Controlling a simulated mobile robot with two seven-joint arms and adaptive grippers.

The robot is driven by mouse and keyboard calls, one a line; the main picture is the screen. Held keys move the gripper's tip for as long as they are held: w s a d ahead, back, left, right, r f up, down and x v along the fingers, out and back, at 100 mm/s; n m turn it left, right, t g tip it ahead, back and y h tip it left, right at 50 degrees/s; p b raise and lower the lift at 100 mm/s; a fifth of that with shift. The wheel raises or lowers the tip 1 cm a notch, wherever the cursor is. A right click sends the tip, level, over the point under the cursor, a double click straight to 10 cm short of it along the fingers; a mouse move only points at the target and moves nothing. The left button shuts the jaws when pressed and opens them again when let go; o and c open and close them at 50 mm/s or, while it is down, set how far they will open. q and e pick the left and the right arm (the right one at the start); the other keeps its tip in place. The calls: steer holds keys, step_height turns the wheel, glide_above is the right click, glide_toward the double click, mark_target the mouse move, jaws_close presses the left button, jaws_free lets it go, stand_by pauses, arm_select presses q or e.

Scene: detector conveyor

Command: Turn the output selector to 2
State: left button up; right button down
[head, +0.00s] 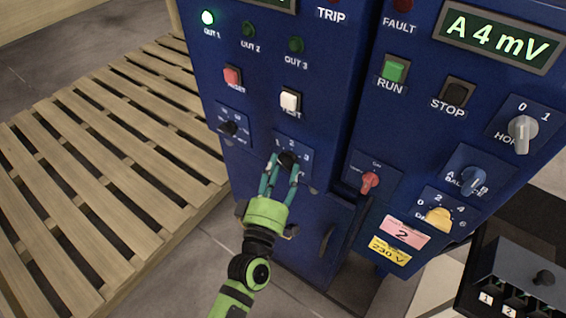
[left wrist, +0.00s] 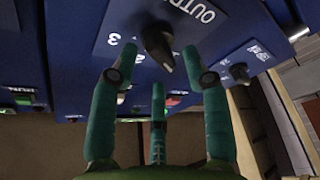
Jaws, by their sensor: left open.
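The output selector is a black knob (head: 288,158) on a blue plate marked 1, 2, 3, low on the left cabinet. In the left wrist view the knob (left wrist: 157,42) shows close up under upside-down "OUTPUT" lettering. Its light tip points down and slightly right, away from the 3; the 1 is hidden there. My left gripper (head: 282,168) is open at the selector, its fingertips on both sides of the knob. I cannot tell whether they touch it. My right gripper is out of view.
A black knob (head: 228,128) sits left of the selector and a red switch (head: 370,182) to its right. A white button (head: 290,100) and a red button (head: 232,76) are above. A cabinet handle (head: 327,240) is below. A wooden pallet (head: 110,150) lies at left.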

arm_select(q)
steer(key=shift+w+d+r, duration=0.1)
steer(key=shift+w+d, duration=0.15)
steer(key=shift+w, duration=0.35)
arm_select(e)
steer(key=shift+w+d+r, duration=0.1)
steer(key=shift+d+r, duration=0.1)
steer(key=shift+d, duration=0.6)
arm_select(q)
jaws_close()
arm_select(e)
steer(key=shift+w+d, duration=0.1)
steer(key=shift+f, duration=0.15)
